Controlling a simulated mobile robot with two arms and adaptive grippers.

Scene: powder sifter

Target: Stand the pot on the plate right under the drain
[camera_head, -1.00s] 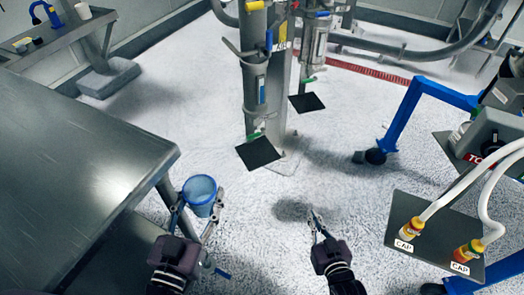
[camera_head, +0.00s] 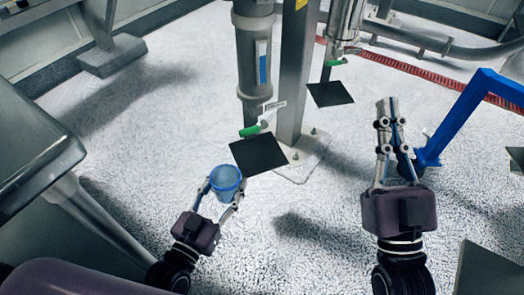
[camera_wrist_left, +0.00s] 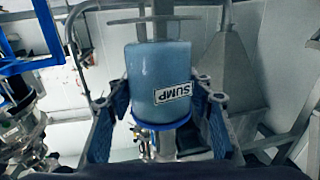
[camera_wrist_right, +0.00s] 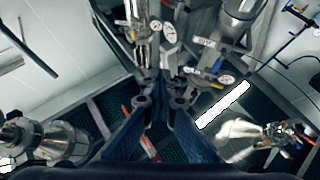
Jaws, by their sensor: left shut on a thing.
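The pot is a translucent blue bucket (camera_head: 226,185) with a blue rim. In the left wrist view the pot (camera_wrist_left: 160,75) carries a SUMP label and sits between the finger pads. My left gripper (camera_head: 223,188) is shut on its sides. The pot is just in front and left of the nearer black plate (camera_head: 258,154), close to its front-left edge. This plate lies on the floor below a grey pipe (camera_head: 254,60) with a green-handled drain (camera_head: 254,129). A second black plate (camera_head: 330,94) lies farther right below another green-handled drain (camera_head: 336,62). My right gripper (camera_head: 388,101) is shut and empty.
A metal post (camera_head: 294,70) with a bolted foot stands behind the nearer plate. A steel table (camera_head: 40,150) is at left and a blue frame (camera_head: 465,110) at right. White floor (camera_head: 320,215) is open between my grippers.

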